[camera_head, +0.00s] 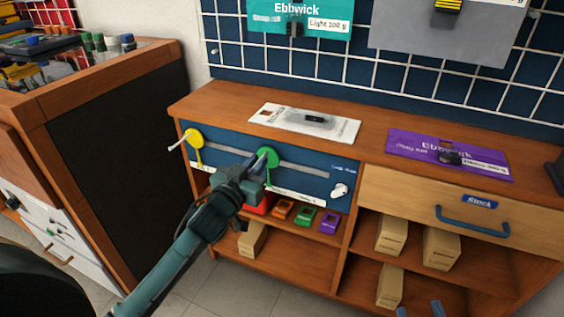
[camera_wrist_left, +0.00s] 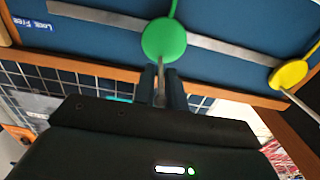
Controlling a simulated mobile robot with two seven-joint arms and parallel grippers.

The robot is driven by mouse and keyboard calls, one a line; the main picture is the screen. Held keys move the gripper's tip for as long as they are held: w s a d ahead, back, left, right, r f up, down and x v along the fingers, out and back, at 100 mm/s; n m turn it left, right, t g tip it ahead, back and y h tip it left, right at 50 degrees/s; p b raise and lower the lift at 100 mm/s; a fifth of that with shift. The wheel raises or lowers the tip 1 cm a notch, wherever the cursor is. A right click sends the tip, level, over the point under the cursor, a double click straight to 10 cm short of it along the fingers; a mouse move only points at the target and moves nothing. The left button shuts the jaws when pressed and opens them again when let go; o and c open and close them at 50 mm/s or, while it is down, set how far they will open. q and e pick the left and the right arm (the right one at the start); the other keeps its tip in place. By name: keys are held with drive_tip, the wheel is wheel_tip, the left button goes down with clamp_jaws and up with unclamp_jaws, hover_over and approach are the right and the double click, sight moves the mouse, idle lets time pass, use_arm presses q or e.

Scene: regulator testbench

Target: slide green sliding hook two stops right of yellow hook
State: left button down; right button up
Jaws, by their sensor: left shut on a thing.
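The green sliding hook (camera_head: 267,157) sits on the grey rail (camera_head: 305,168) of the blue panel, right of the yellow hook (camera_head: 194,139), with a clear stretch of rail between them. My left gripper (camera_head: 255,172) is at the green hook, shut on its thin rod. The wrist view shows the fingers (camera_wrist_left: 161,82) closed around that rod, just below the green disc (camera_wrist_left: 164,40); the yellow hook (camera_wrist_left: 289,74) is at the right there. Stop marks on the rail are too small to tell.
A white knob (camera_head: 339,191) is at the panel's right end. Coloured boxes (camera_head: 304,217) stand on the shelf below, close to my left gripper. A drawer with a blue handle (camera_head: 472,222) is to the right. Packets lie on the bench top (camera_head: 374,138).

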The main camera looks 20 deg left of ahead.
use_arm(q)
drive_tip(key=a+p, duration=0.1)
drive_tip(key=a, duration=0.5)
drive_tip(key=shift+p, duration=0.3)
use_arm(e)
drive_tip(key=shift+w+d+m+g+h, duration=0.2)
drive_tip(key=shift+d+m+g+h, duration=0.25)
drive_tip(key=shift+m+g+h, duration=0.35)
use_arm(q)
drive_tip(key=shift+w+a, duration=0.1)
drive_tip(key=c, duration=1.4)
unclamp_jaws()
drive_tip(key=shift+c, duration=0.2)
drive_tip(key=s+p, duration=0.2)
drive_tip(key=s, duration=1.1)
drive_tip(key=shift+a+p, duration=0.2)
drive_tip(key=shift+p, duration=0.2)
use_arm(e)
drive_tip(key=shift+s+d+f+m+g+h, duration=0.1)
drive_tip(key=shift+s+d+m+g+h, duration=0.25)
drive_tip(key=shift+g+h, duration=0.4)
